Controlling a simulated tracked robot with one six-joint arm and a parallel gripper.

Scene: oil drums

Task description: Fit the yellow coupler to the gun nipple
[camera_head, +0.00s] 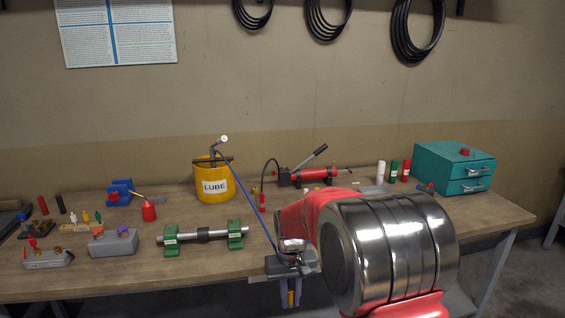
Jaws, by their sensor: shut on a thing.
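My gripper (290,302) hangs at the bench's front edge, pointing down. Its purple-grey fingers are shut on a small yellow piece (291,298), which looks like the yellow coupler. The fingers and wrist hide most of it. A thin blue hose (246,193) runs from the pump on the yellow LUBE bucket (213,184) down to behind my wrist. A red grease gun (313,174) with a dark lever lies at the back of the bench, to the right of the bucket. Its black hose ends in a red tip (262,203). I cannot make out the gun nipple.
A shaft on green blocks (203,234) lies left of my gripper. Grey blocks with coloured caps (113,242), a red oil can (148,211) and a blue vise (121,191) stand farther left. A teal drawer box (455,169) stands at right. My arm hides the bench's right front.

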